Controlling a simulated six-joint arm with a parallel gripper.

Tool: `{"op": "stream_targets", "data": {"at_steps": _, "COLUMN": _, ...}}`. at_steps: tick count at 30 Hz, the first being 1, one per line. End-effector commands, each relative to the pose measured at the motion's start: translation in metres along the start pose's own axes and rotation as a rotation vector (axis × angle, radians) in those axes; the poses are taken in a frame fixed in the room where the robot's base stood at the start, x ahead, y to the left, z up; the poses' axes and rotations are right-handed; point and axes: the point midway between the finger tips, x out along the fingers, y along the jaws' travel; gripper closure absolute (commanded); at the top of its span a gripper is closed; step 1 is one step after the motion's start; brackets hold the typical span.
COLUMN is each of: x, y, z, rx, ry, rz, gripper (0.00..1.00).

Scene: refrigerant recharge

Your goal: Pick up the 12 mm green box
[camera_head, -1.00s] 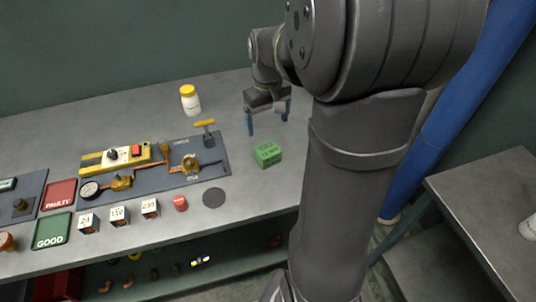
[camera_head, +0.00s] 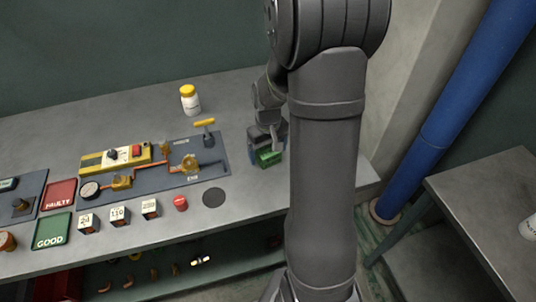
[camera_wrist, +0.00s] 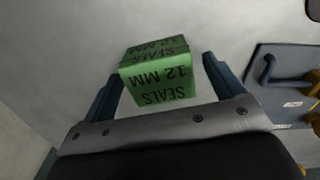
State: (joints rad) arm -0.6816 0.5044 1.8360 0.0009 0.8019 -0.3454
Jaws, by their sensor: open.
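The green box (camera_head: 268,158) sits on the grey bench, right of the dark fixture board. In the wrist view the green box (camera_wrist: 158,76) shows "SEALS 12 MM" upside down. My gripper (camera_wrist: 160,72) is open, with one blue finger on each side of the box. Gaps show between the box and both fingers, so it is not clasped. In the head view my gripper (camera_head: 266,150) is low over the box and hides part of it.
The dark board (camera_head: 215,165) with a yellow T-handle valve (camera_head: 205,123) and copper pipe lies left of the box. A white bottle with a yellow cap (camera_head: 190,100) stands behind. A dark round disc (camera_head: 214,197) and red button (camera_head: 180,203) lie front left. The bench's right end is clear.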

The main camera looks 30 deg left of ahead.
Motion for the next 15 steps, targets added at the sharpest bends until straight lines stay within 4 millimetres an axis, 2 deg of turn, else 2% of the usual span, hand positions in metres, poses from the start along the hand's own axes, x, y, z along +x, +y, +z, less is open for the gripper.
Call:
{"op": "stream_targets", "data": {"at_steps": 6, "x": 0.0003, "y": 0.0, "z": -0.0001, "rx": 0.0, "ry": 0.001, "rz": 0.0, "gripper": 0.15}}
{"op": "stream_targets", "data": {"at_steps": 13, "x": 0.0001, "y": 0.0, "z": -0.0002, "rx": 0.0, "ry": 0.001, "rz": 0.0, "gripper": 0.6}}
{"op": "stream_targets", "data": {"at_steps": 15, "x": 0.0, "y": 0.0, "z": -0.0002, "rx": 0.0, "ry": 0.001, "rz": 0.0, "gripper": 0.61}}
